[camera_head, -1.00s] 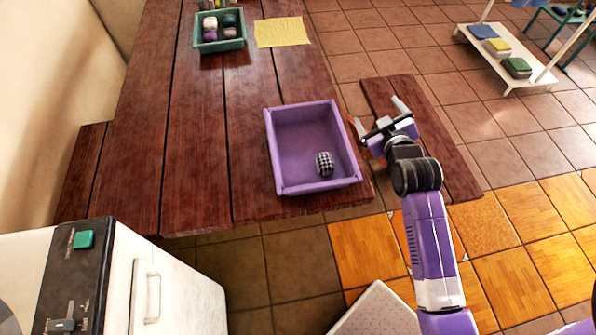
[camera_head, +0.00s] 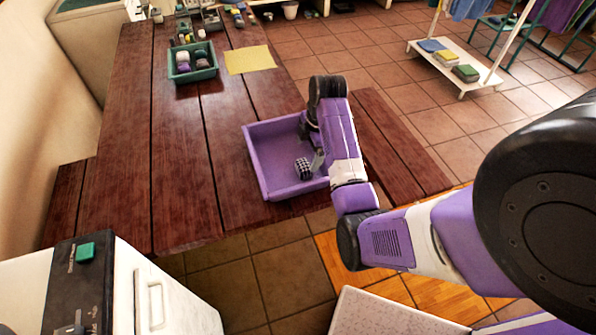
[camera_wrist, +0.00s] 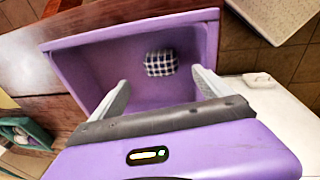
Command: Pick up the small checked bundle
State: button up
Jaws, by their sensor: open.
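The small checked bundle (camera_head: 303,169), black and white, lies in the purple tray (camera_head: 262,163) near its front end. In the wrist view the bundle (camera_wrist: 160,63) rests on the tray floor by the far wall, beyond the fingertips and between their lines. My gripper (camera_wrist: 160,88) is open and empty, with its two grey fingers apart over the tray. In the head view my gripper (camera_head: 312,160) is partly hidden by my arm, and one finger shows just right of the bundle.
The tray (camera_wrist: 206,45) stands on a dark wooden table (camera_head: 180,150) near its front right edge. A teal box (camera_head: 205,73) with several rolled items and a yellow cloth (camera_head: 250,59) lie farther back. A white appliance (camera_head: 150,290) stands at the front left.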

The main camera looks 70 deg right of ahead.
aim_at(305, 164)
jog(key=shift+s+a+n, duration=0.15)
jog(key=shift+a+n, duration=0.1)
jog(key=shift+n, duration=0.05)
jog(key=shift+f, duration=0.15)
jog(key=shift+w+d+f+p, duration=0.1)
jog(key=shift+w+f+p, duration=0.1)
jog(key=shift+f, duration=1.05)
jog(key=shift+w+d+f+p, duration=0.15)
jog(key=shift+w+f+p, duration=0.1)
jog(key=shift+f, duration=0.95)
jog(key=shift+w+d+f+p, duration=0.1)
jog(key=shift+w+f+p, duration=0.1)
jog(key=shift+f, duration=1.05)
jog(key=c, duration=1.7)
